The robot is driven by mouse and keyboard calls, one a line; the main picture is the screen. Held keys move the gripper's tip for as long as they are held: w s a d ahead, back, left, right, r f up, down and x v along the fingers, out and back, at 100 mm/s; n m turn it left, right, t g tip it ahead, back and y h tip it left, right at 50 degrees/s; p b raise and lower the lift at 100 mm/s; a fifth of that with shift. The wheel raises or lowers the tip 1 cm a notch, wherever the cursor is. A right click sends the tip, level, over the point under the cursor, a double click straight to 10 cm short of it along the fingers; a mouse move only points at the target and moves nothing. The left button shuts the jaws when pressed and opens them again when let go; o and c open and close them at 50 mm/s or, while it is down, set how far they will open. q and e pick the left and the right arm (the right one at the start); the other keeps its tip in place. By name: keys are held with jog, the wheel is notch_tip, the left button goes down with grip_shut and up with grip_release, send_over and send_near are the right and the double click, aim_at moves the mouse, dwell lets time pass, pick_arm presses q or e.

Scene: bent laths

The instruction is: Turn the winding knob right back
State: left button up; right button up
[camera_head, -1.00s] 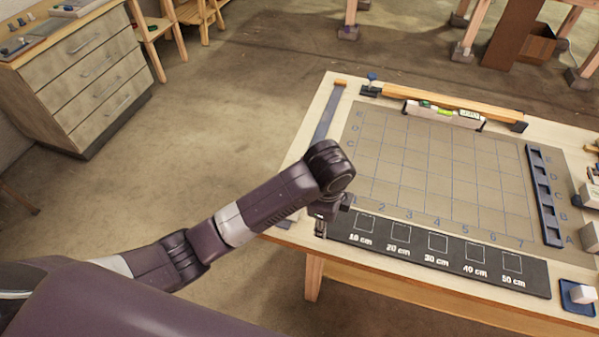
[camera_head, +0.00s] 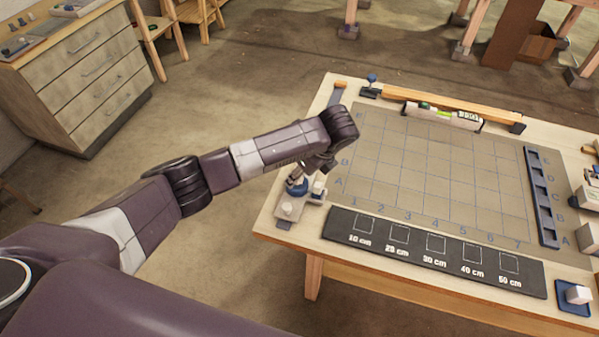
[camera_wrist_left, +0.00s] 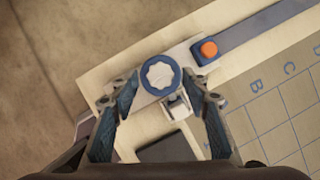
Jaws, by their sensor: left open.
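The winding knob (camera_wrist_left: 160,75) has a white scalloped top and a blue rim. It sits on a pale plate at the table's left edge, and its blue part also shows in the head view (camera_head: 297,187), partly under my arm. My left gripper (camera_wrist_left: 160,99) is open, its two fingers apart on either side of the knob's near side. No contact with the knob shows. In the head view the left gripper (camera_head: 316,172) is over the knob's area, its fingertips mostly hidden by the wrist. My right gripper is out of view.
A blue-grey strip (camera_wrist_left: 255,25) with an orange piece (camera_wrist_left: 208,49) runs away from the knob. A small white block (camera_wrist_left: 177,103) is close beside the knob. The gridded board (camera_head: 440,165) and black length panel (camera_head: 435,250) lie to the right. A spirit level (camera_head: 440,115) is at the back.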

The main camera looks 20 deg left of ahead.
pick_arm(q)
jog(key=shift+w+a+f, duration=0.1)
jog(key=shift+a+f, duration=0.05)
jog(key=shift+f, duration=0.35)
jog(key=shift+c, duration=0.5)
jog(key=c, duration=1.1)
jog(key=shift+o, duration=0.2)
jog(key=shift+n, duration=0.3)
